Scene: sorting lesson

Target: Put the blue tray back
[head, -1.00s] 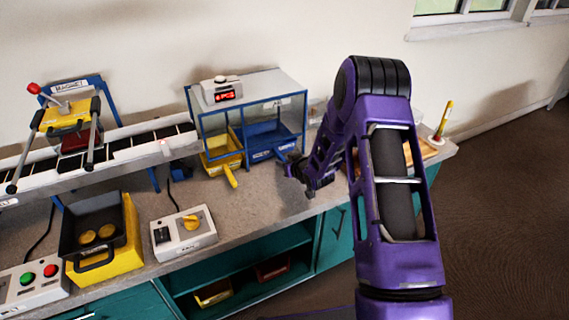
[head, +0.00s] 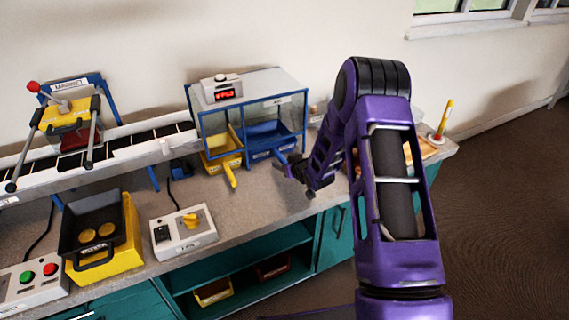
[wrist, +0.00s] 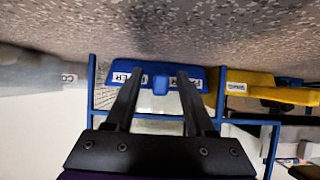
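The blue tray (head: 262,147) sits in the right bay of the blue-framed clear box (head: 250,103) on the counter, with its labelled front facing out. In the wrist view the blue tray (wrist: 145,72) spans the space ahead of the fingertips. Its short handle shows between the two finger lines. My gripper (head: 281,170) is just in front of the tray at its right side. In the wrist view my gripper (wrist: 156,78) has its fingers apart, one on either side of the handle. I cannot tell whether they touch it.
A yellow tray (head: 222,160) with its handle sticking out stands left of the blue tray. A switch box (head: 184,232) and a yellow stand with a dark pan (head: 93,235) are farther left. The counter (head: 255,200) in front is clear.

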